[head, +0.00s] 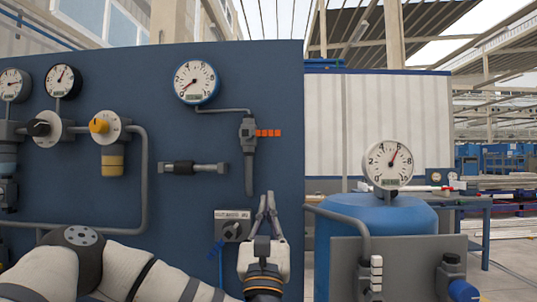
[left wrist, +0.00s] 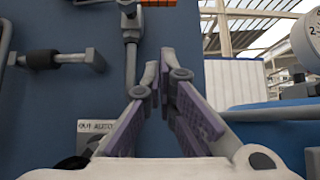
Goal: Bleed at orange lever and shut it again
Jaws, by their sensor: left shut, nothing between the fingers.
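The orange lever (head: 268,133) sticks out level to the right from a grey valve (head: 247,131) on the blue panel. In the left wrist view the lever (left wrist: 158,3) shows only at the top edge, beside the valve (left wrist: 130,22). A pipe runs up from the valve to a blue-rimmed gauge (head: 196,82), whose needle points to the lower left. A short pipe hangs below the valve. My left gripper (head: 267,197) is below the lever and apart from it, fingers pointing up, shut and empty. My right gripper is not in view.
A short pipe fitting (head: 193,168) and a yellow-knobbed regulator (head: 109,130) are further left. Right of the panel edge stand a blue tank (head: 385,212) and a white gauge (head: 388,164).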

